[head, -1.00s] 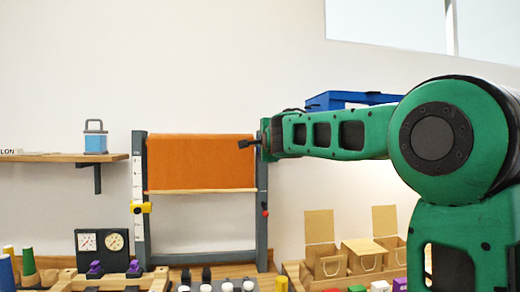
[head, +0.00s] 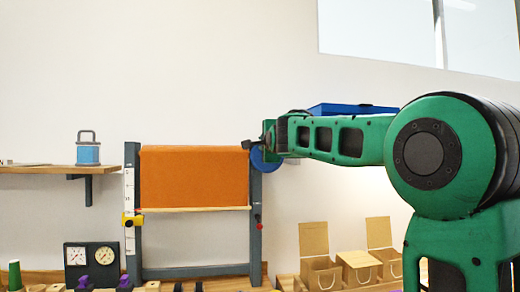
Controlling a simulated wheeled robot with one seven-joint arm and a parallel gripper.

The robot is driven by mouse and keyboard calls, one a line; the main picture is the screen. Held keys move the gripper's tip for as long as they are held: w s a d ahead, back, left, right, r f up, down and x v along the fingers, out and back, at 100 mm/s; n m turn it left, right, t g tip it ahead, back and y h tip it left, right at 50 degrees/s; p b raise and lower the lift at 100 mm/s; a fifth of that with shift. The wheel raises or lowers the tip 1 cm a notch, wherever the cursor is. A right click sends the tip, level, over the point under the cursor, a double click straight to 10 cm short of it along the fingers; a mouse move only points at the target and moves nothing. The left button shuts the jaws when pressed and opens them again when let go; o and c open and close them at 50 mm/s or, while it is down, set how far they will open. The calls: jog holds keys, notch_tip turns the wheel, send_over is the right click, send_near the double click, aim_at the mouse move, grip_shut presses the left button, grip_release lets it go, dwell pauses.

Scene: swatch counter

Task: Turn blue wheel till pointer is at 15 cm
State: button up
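An orange cloth (head: 194,175) hangs in a dark grey frame with a pale bar along its lower edge. A white scale strip (head: 129,190) runs down the left post, with a yellow pointer (head: 132,220) beside its lower half. Its numbers are too small to read surely. The blue wheel (head: 262,166) is at the upper right post, partly hidden by my gripper (head: 248,146). My gripper is at the wheel from the right, in front of it in the picture. Its fingers are mostly hidden or too small to judge, and contact cannot be told.
A small red knob (head: 259,225) is on the right post. A wooden shelf (head: 50,169) at left holds a blue-grey lantern-like item (head: 88,149). A panel of two dials (head: 90,256) and open cardboard boxes (head: 320,270) stand on the counter. My green arm covers the right side.

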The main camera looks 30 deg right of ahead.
jog(key=shift+s+r, duration=0.1)
jog(key=shift+r, duration=0.35)
jog(key=shift+s+d+r, duration=0.1)
jog(key=shift+d+r, duration=0.05)
jog(key=shift+d, duration=0.2)
jog(key=shift+s+d, duration=0.15)
jog(key=shift+d, duration=0.3)
dwell(0.8)
jog(key=o, duration=0.9)
jog(key=shift+o, duration=1)
jog(key=shift+s+a+f, duration=0.1)
jog(key=shift+s+f, duration=0.05)
jog(key=shift+f, duration=0.1)
jog(key=v, duration=0.7)
jog(key=shift+s, duration=0.3)
